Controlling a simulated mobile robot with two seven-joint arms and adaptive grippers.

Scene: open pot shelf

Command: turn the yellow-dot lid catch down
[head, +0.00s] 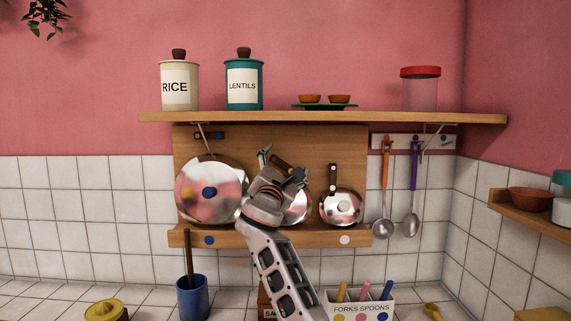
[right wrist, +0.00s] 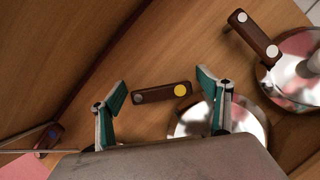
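The yellow-dot lid catch (right wrist: 160,93) is a short dark brown bar on the wooden board, with a grey pivot at one end and the yellow dot at the other. It is slanted, its dot end pointing down and to the right in the head view (head: 282,160), where it is partly hidden. My right gripper (right wrist: 161,78) is open, one teal-padded finger on either side of the catch; I cannot tell whether either touches. In the head view my right gripper (head: 282,166) covers part of the middle lid (head: 300,204) below the catch. My left gripper is not in view.
A large lid (head: 227,182) hangs at left, below a level blue-dot catch (head: 209,135). A small lid (head: 342,207) hangs at right, under an upright white-dot catch (head: 333,177). A shelf (head: 400,119) with canisters is above. A ledge (head: 260,239) runs below the lids.

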